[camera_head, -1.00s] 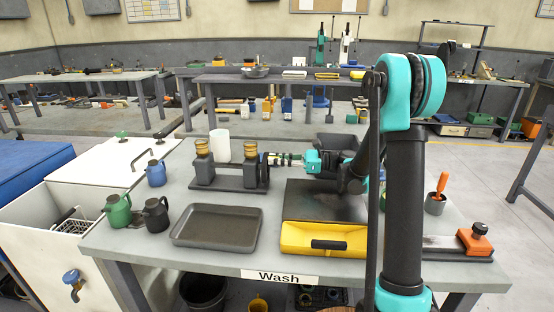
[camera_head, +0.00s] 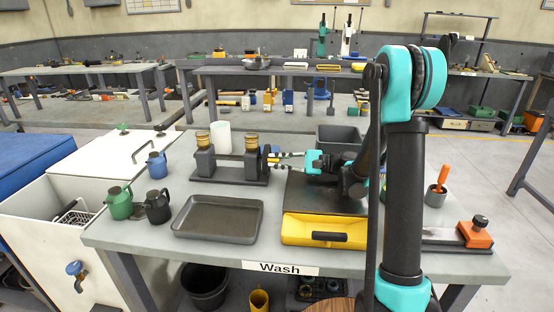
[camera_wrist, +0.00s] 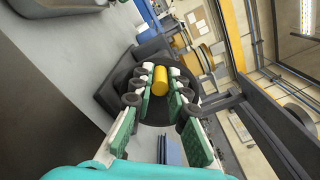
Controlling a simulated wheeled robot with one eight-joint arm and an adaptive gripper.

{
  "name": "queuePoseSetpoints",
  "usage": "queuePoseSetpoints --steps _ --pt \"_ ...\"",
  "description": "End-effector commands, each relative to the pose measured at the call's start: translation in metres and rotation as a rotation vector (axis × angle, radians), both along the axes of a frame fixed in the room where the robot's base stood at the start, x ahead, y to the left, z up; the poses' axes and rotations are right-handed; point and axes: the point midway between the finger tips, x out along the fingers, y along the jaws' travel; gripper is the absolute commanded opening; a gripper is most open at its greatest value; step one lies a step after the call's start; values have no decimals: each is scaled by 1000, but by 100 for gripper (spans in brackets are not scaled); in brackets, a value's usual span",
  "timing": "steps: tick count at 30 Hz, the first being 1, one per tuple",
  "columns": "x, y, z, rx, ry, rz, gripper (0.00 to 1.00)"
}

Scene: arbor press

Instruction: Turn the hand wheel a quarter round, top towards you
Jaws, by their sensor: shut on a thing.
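The dark hand wheel (camera_head: 266,168) is at the right end of a dark stand (camera_head: 230,176) with two posts topped in brass colour. In the wrist view the wheel (camera_wrist: 131,78) is a black disc with a yellow handle (camera_wrist: 160,82) sticking out towards the camera. My gripper (camera_wrist: 160,76) has its green-padded fingers on either side of this handle and is shut on it. In the head view my gripper (camera_head: 277,160) reaches the wheel from the right. The handle is hard to make out there.
Green (camera_head: 119,205) and black (camera_head: 157,208) jugs stand left, a blue one (camera_head: 156,168) behind. A white cylinder (camera_head: 224,138) stands behind the stand. Bare tabletop (camera_head: 270,212) lies in front of the stand.

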Motion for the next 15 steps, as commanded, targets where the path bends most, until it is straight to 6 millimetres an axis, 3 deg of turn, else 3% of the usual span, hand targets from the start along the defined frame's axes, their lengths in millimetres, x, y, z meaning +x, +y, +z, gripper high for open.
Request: queuePoseSetpoints --steps 15 --pt "-2 0 -4 -4 -106 0 0"
